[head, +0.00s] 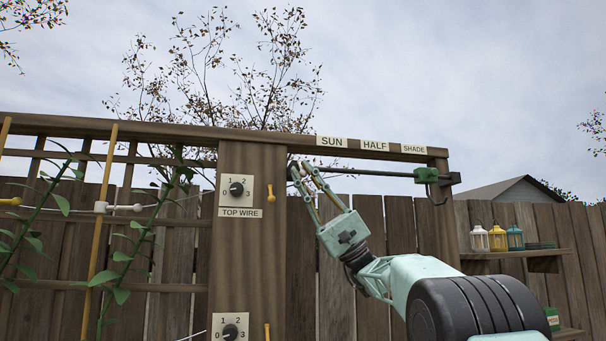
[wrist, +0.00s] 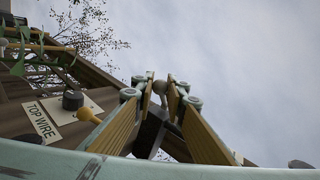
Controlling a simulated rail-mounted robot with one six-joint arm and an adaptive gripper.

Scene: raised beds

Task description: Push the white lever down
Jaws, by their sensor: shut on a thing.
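A white lever-like piece (head: 124,208) sticks out sideways to the right of a yellow upright pole at the left in the head view. A dark bracket (wrist: 153,130) shows behind the fingers. What the knob belongs to is mostly hidden.
A TOP WIRE dial (head: 237,188) with a yellow lever (head: 270,192) is on the wide post. A second dial (head: 231,331) is below. A green block with a hook (head: 427,176) is on the rod's right. Plants fill the left.

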